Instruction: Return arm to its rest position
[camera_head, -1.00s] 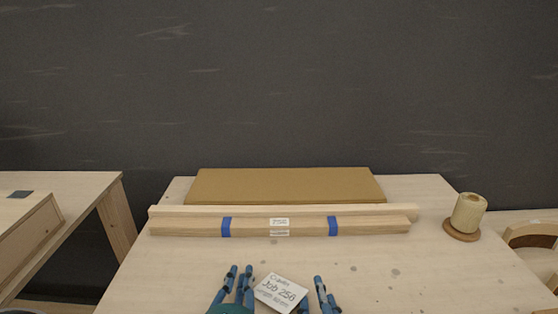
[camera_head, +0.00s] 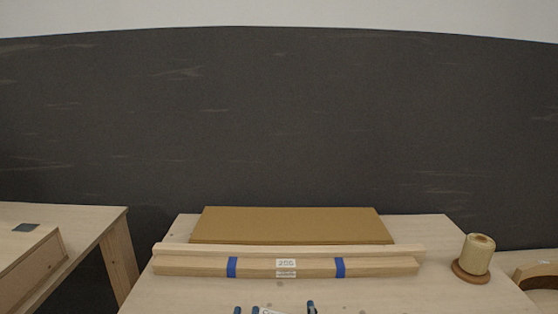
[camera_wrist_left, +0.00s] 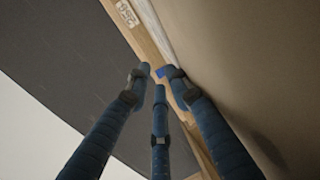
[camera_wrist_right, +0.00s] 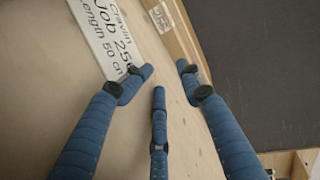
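My left gripper (camera_wrist_left: 157,72) has its blue fingers apart and empty in the left wrist view. Part of the wood bundle with blue tape (camera_wrist_left: 160,72) shows beyond its fingertips. My right gripper (camera_wrist_right: 164,72) is also open and empty in the right wrist view. A white card reading "Job 256" (camera_wrist_right: 108,35) shows just past its left finger. In the head view only a few dark fingertips and a sliver of the card (camera_head: 268,311) show at the bottom edge. The rest of both arms is hidden there.
The taped wood bundle (camera_head: 300,268) lies across the workbench (camera_head: 430,290) in front of a brown panel (camera_head: 290,225). A twine spool (camera_head: 478,253) stands at right. Another bench (camera_head: 95,225) stands at left, and a curved wooden piece (camera_head: 535,270) at far right.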

